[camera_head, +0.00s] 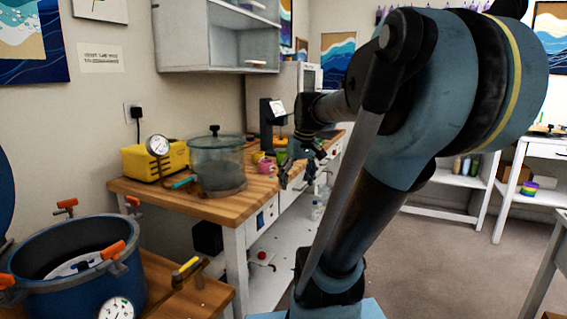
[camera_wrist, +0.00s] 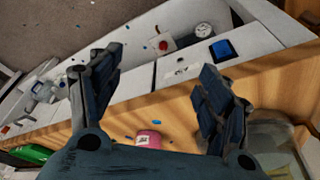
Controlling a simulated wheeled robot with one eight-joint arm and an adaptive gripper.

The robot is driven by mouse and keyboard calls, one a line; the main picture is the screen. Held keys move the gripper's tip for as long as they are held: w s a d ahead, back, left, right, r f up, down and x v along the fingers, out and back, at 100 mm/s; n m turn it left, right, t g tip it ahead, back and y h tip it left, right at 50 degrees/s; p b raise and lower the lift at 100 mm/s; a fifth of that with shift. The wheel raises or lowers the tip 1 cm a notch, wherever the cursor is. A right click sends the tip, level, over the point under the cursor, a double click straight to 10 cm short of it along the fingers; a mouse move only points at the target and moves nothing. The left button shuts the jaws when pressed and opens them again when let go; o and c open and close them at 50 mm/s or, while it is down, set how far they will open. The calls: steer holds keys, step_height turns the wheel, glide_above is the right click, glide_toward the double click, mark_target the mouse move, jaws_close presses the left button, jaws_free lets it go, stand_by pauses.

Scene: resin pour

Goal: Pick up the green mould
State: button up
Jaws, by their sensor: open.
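My gripper (camera_head: 298,178) hangs over the front edge of the wooden workbench, among the small items at its far end. In the wrist view my gripper (camera_wrist: 161,66) has its two fingers wide apart, with nothing between them. A bright green thing (camera_wrist: 30,153), perhaps the green mould, shows at the lower left of the wrist view. It lies outside the left finger and is partly cut off, so I cannot tell its full shape. In the head view I cannot make out the mould clearly.
A pink cup-like item (camera_head: 265,166) stands on the workbench (camera_head: 215,207); a pink item (camera_wrist: 148,139) also shows below the fingers in the wrist view. A glass chamber (camera_head: 217,165) and yellow pump (camera_head: 150,160) stand nearer. A blue pot (camera_head: 75,285) is at the lower left.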

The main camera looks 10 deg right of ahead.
steer(key=w+d+r+n, duration=0.2)
steer(key=w+r, duration=0.8)
steer(key=w, duration=0.4)
step_height(320, 180, up, 5)
steer(key=n+y, duration=0.1)
steer(key=n, duration=0.1)
glide_above(283, 158)
steer(key=s+d, duration=0.3)
steer(key=d, duration=0.1)
steer(key=shift+t, duration=0.4)
steer(key=x, duration=1.7)
steer(key=shift+w+a+r, duration=0.15)
steer(key=shift+w+a, duration=0.15)
steer(key=shift+a, duration=0.05)
steer(key=shift+c, duration=0.3)
steer(key=c, duration=1.1)
